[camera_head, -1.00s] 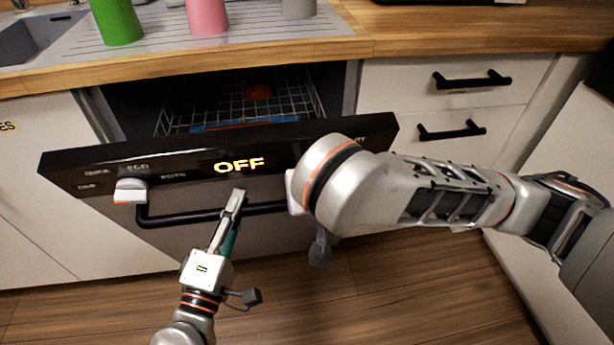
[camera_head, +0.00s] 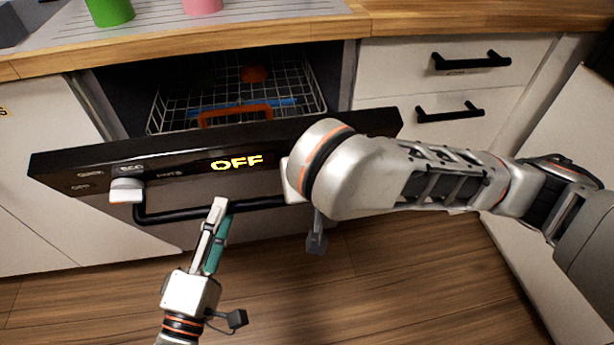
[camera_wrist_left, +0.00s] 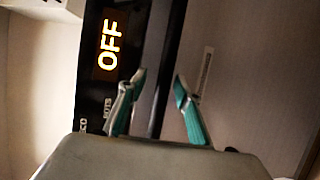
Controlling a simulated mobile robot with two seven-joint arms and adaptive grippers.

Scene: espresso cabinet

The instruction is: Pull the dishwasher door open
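The dishwasher door (camera_head: 75,176) is tilted partly open, with a black top panel that reads OFF. Its black bar handle (camera_head: 180,216) runs along the front below the panel. My left gripper (camera_head: 221,204) is at the handle from the front. In the left wrist view its two teal-backed fingers (camera_wrist_left: 159,78) are apart, and the dark handle bar runs between them; firm contact cannot be told. The right arm's wrist hangs in front of the panel's right part, and its fingers are hidden behind it.
Inside the dishwasher is a wire rack (camera_head: 170,105) with an orange-red item (camera_head: 254,73). Drawers with black handles (camera_head: 470,62) are at right. A green cup (camera_head: 110,10) and a pink cup (camera_head: 203,5) stand on the counter. Wooden floor lies clear below.

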